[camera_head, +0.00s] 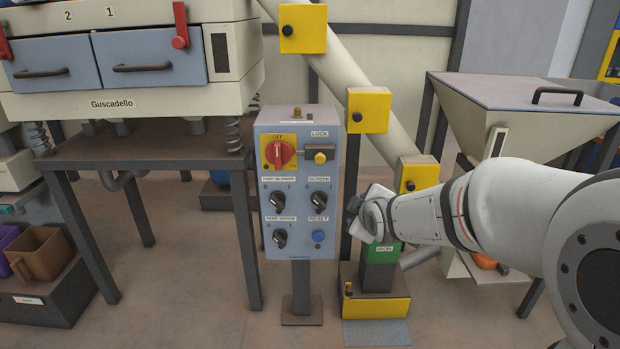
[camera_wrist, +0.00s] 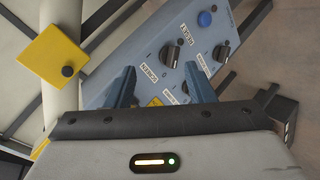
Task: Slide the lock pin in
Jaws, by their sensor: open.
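The lock pin (camera_head: 320,157) shows as a round yellow knob on a dark grey block under the LOCK label, at the upper right of the blue-grey control panel (camera_head: 268,250). To its left is the red rotary switch (camera_head: 281,154) on a yellow plate marked OFF. My gripper (camera_head: 354,206) is right of the panel and lower than the pin, apart from it. In the wrist view my gripper (camera_wrist: 160,84) has its two blue fingers apart with nothing held. The panel (camera_wrist: 130,65) appears tilted beyond them. A bit of yellow shows low between the fingers; I cannot tell whether it is the pin.
The panel also carries dark selector knobs (camera_head: 319,200) and a blue reset button (camera_head: 318,236). A slanted pipe with yellow boxes (camera_head: 368,109) runs behind it to the right. A sifter (camera_head: 130,100) on a table stands left, a hopper (camera_head: 530,115) right.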

